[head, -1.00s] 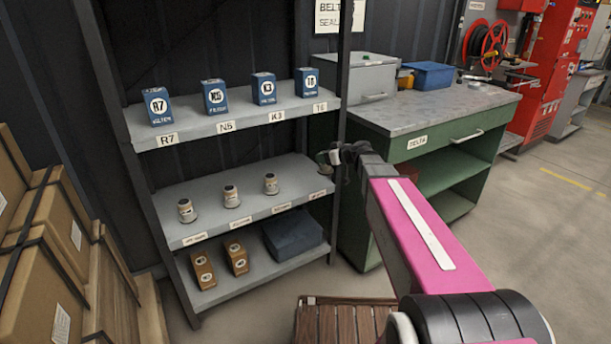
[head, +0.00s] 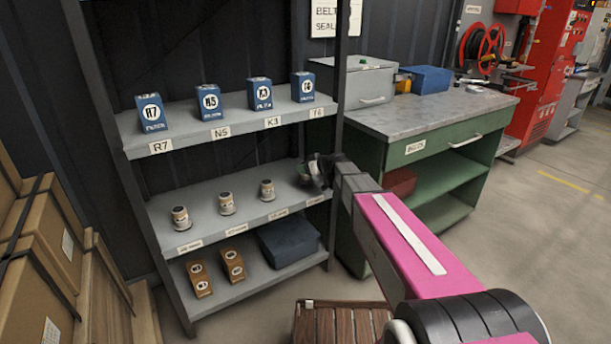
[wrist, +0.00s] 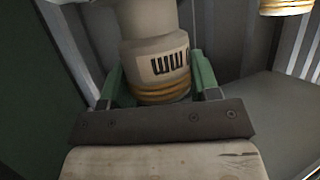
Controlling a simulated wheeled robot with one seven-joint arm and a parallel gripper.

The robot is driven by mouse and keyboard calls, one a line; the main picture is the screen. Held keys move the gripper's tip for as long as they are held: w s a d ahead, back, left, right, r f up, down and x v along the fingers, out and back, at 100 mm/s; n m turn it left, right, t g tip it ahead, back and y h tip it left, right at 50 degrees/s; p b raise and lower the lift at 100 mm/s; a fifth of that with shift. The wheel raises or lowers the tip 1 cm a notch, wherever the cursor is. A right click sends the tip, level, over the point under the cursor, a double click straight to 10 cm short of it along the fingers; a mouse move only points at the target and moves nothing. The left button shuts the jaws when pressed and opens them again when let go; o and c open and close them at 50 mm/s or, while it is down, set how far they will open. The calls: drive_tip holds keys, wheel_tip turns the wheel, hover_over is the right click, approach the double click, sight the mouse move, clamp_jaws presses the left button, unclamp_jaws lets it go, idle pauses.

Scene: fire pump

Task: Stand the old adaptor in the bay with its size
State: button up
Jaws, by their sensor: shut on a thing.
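The old adaptor (wrist: 160,50), a beige cylinder with brass rings and a dark-lettered label, is between the green fingers of my gripper (wrist: 160,84) in the wrist view. In the head view my gripper (head: 314,170) is at the right end of the middle shelf, by the right post; what it holds is hardly visible there. Three similar adaptors (head: 180,218), (head: 226,203), (head: 267,190) stand upright in a row on the middle shelf (head: 205,232), with small labels on its front edge that I cannot read. Whether the held adaptor touches the shelf is unclear.
Blue boxes (head: 260,93) marked R7, N5, K3 and T6 stand on the upper shelf. Two orange-brown boxes (head: 200,279) and a dark blue bin (head: 289,243) sit on the lower shelf. A green bench (head: 430,160) stands right of the rack; cardboard boxes (head: 50,260) are at left.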

drive_tip(key=shift+f, duration=2)
drive_tip(key=o, duration=1.1)
drive_tip(key=v, duration=1.2)
drive_tip(key=s+d+f+m+g+h, duration=0.2)
drive_tip(key=s+d+f+m+h, duration=0.1)
drive_tip(key=s, duration=0.6)
drive_tip(key=s+d+f+m+g+h, duration=0.3)
drive_tip(key=s+d, duration=0.3)
drive_tip(key=s, duration=0.4)
drive_tip(key=s+d+f+m+g+h, duration=0.2)
drive_tip(key=s+d+f+m+h, duration=0.2)
drive_tip(key=s, duration=0.5)
drive_tip(key=shift+s+d+f+m+h, duration=0.4)
drive_tip(key=shift+d+m+h, duration=0.3)
